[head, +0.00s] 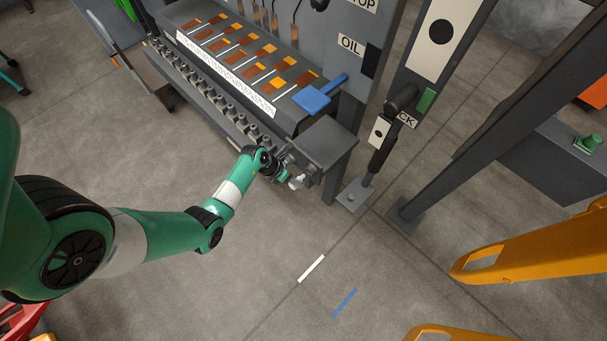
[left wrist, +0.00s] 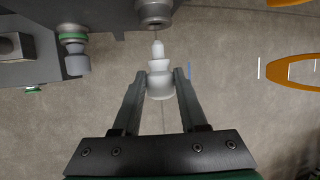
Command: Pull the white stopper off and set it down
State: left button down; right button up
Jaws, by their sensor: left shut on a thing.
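The white stopper (left wrist: 159,66) is a stepped plug with a narrow tip, held between the fingertips of my left gripper (left wrist: 160,84). The gripper is shut on its wide end. The tip points at a dark grey round port (left wrist: 154,12), and a small gap shows between them in the left wrist view. In the head view, the stopper (head: 297,183) is a small pale shape at the front end of the grey machine, by my left gripper (head: 289,177). The arm partly hides the port area there. My right gripper is not in view.
A second fitting with a green ring (left wrist: 75,54) juts out beside the port. The machine (head: 325,146) has a blue lever (head: 317,97) on top and a post (head: 381,150) to its right. Open concrete floor (head: 260,270) lies in front. Orange forks (head: 520,250) are at right.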

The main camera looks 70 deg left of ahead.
pick_arm(q)
jog(key=shift+s, duration=0.1)
jog(key=shift+s+d+r+p, duration=0.15)
jog(key=shift+s+d+p, duration=0.05)
jog(key=shift+s+p, duration=0.4)
jog(key=shift+s+d+f+p, duration=0.1)
jog(key=shift+s+d+p, duration=0.2)
jog(key=shift+s+p, duration=0.25)
jog(key=shift+s+d+f+p, duration=0.1)
jog(key=shift+s+d+p, duration=0.25)
jog(key=shift+s, duration=0.3)
